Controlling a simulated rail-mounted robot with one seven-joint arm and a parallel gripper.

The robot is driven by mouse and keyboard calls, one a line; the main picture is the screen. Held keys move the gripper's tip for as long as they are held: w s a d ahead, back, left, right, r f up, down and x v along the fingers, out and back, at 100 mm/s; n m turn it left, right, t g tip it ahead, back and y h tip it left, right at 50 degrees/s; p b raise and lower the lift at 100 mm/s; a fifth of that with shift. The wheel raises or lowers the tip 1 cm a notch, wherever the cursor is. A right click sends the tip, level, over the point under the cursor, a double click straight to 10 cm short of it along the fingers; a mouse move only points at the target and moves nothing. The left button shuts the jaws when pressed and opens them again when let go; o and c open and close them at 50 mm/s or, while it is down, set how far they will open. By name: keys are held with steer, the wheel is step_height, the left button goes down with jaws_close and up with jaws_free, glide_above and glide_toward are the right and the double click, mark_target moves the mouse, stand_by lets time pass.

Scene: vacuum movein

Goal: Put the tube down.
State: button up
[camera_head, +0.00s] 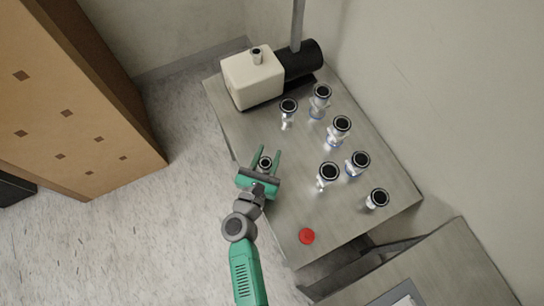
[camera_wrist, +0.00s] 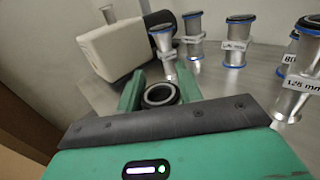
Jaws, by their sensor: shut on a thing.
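My green gripper (camera_head: 268,153) is at the left edge of the metal table (camera_head: 240,130). It is shut on a short metal tube (camera_head: 265,163) with a dark ring at its top. In the wrist view the tube (camera_wrist: 160,94) sits between the two green fingers, and its open round end faces the camera. The tube looks about upright. Its lower end is hidden, so I cannot tell whether it touches the table.
Several metal tubes with black tops stand on the table, the closest to my gripper at the back (camera_head: 288,107). A cream pump (camera_head: 252,78) with a black motor (camera_head: 303,60) stands at the far end. A red disc (camera_head: 307,236) lies near the front. Tabletop between is clear.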

steer(key=shift+w+d+f, duration=0.1)
steer(key=shift+w+d, duration=0.25)
steer(key=shift+w, duration=0.05)
steer(key=shift+w+d+f+b, duration=0.2)
steer(key=shift+f+b, duration=0.5)
steer(key=shift+f, duration=0.25)
steer(key=shift+w+d+f+b, duration=0.1)
steer(key=shift+w+f+b, duration=0.1)
steer(key=shift+f+b, duration=0.65)
steer(key=o, duration=1)
steer(key=shift+f, duration=0.1)
steer(key=shift+o, duration=0.2)
steer(key=shift+r+p, duration=0.4)
steer(key=shift+p, duration=0.2)
steer(key=p+v, duration=0.1)
steer(key=v, duration=1.1)
steer(key=shift+s+a+f, duration=0.1)
steer(key=shift+f, duration=0.1)
